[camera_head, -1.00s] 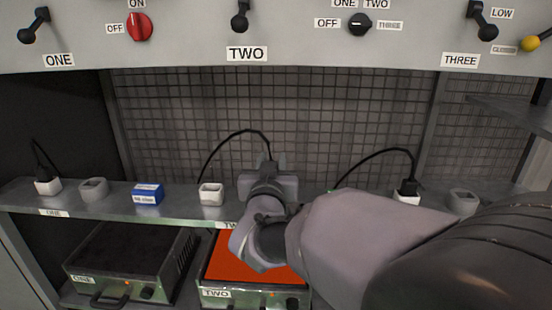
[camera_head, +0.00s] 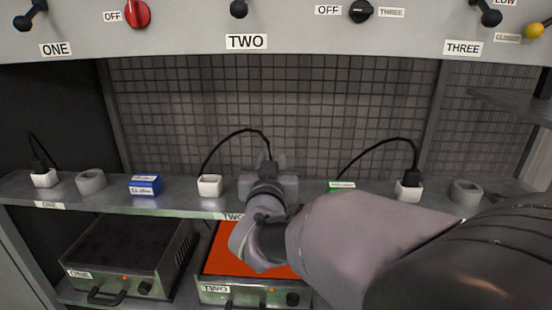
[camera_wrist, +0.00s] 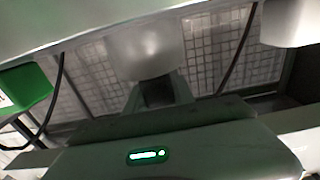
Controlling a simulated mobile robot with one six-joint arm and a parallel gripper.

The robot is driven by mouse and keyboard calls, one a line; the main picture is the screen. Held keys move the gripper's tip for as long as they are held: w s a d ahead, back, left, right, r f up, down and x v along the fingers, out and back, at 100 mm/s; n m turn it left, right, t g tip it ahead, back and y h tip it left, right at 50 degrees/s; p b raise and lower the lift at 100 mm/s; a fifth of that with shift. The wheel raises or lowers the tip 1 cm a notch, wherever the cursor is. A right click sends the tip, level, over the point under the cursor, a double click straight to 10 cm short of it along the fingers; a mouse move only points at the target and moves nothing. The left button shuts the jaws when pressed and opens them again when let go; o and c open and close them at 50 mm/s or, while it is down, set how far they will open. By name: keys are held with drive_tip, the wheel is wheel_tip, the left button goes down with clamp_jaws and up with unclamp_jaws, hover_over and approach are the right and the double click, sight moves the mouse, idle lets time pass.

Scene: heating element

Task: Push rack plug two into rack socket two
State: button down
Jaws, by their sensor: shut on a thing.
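My gripper (camera_head: 267,172) is over the shelf at station two, right of an empty white socket block (camera_head: 210,186). It is shut on rack plug two, whose black cable arches from near the white block to the gripper. The plug is hidden by the gripper in the head view; in the wrist view a dark shape, apparently rack plug two (camera_wrist: 158,93), meets or nearly meets a grey rounded socket block (camera_wrist: 145,52). How far it is inserted cannot be told. The white block also shows in the wrist view (camera_wrist: 288,22).
A green block (camera_head: 341,186) stands right of my gripper and a blue block (camera_head: 145,185) left of the white block. White blocks at stations one (camera_head: 44,178) and three (camera_head: 408,190) hold black plugs; their grey blocks (camera_head: 91,182) (camera_head: 466,192) are empty. A mesh wall is behind.

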drive_tip(key=shift+f, duration=0.3)
drive_tip(key=c, duration=1)
unclamp_jaws()
drive_tip(key=s+p, duration=0.1)
drive_tip(key=s, duration=1.6)
drive_tip(key=shift+s+a, duration=0.2)
drive_tip(key=shift+a, duration=0.1)
